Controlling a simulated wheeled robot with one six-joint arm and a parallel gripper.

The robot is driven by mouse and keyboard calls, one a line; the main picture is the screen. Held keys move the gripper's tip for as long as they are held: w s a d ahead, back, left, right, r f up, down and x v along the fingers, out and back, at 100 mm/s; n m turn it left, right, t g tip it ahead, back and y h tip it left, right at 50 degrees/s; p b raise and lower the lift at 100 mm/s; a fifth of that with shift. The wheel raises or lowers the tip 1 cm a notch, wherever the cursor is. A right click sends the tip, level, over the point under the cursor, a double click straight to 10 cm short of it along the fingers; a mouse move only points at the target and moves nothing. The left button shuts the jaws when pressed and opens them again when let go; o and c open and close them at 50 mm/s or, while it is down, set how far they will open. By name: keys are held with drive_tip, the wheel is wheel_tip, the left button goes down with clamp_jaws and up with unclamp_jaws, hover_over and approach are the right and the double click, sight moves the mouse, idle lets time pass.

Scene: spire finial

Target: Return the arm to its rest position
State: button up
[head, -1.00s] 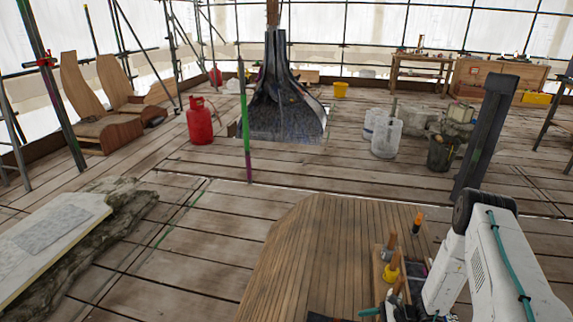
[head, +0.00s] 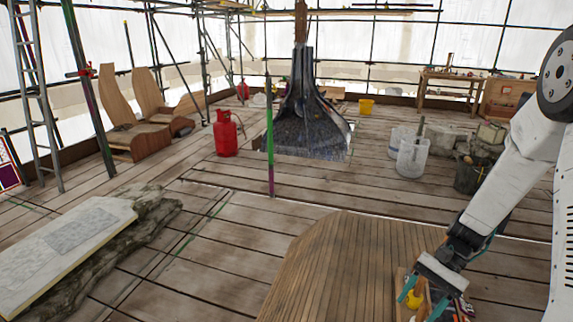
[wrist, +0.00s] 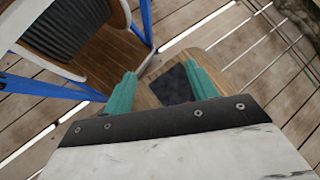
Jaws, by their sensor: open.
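My arm shows at the right of the head view, bent, with white links. My gripper (head: 424,297) points down with teal fingers just above a small wooden tool holder (head: 403,308) on the wooden table. In the wrist view, the two teal fingers of my gripper (wrist: 157,92) stand apart with nothing between them. Beyond them lie a dark square patch (wrist: 172,84) on a wooden surface and the plank floor.
The wooden table (head: 335,265) stands in front of me. A stone slab (head: 65,235) lies at left. A red gas cylinder (head: 227,135), the dark spire base (head: 303,120), and clear buckets (head: 411,158) stand farther back. The floor between is mostly free.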

drive_tip(key=s+a+r+n+t+h, duration=0.1)
drive_tip(key=s+r+n+t+h, duration=0.2)
drive_tip(key=s+r, duration=0.5)
drive_tip(key=s+a+r+n+t+h, duration=0.2)
drive_tip(key=s+r, duration=0.7)
drive_tip(key=r, duration=0.8)
drive_tip(key=n+t+h, duration=0.1)
drive_tip(key=n+h, duration=0.1)
drive_tip(key=n, duration=0.1)
drive_tip(key=shift+s+a+h, duration=0.2)
drive_tip(key=shift+a+h, duration=0.1)
drive_tip(key=shift+h, duration=0.1)
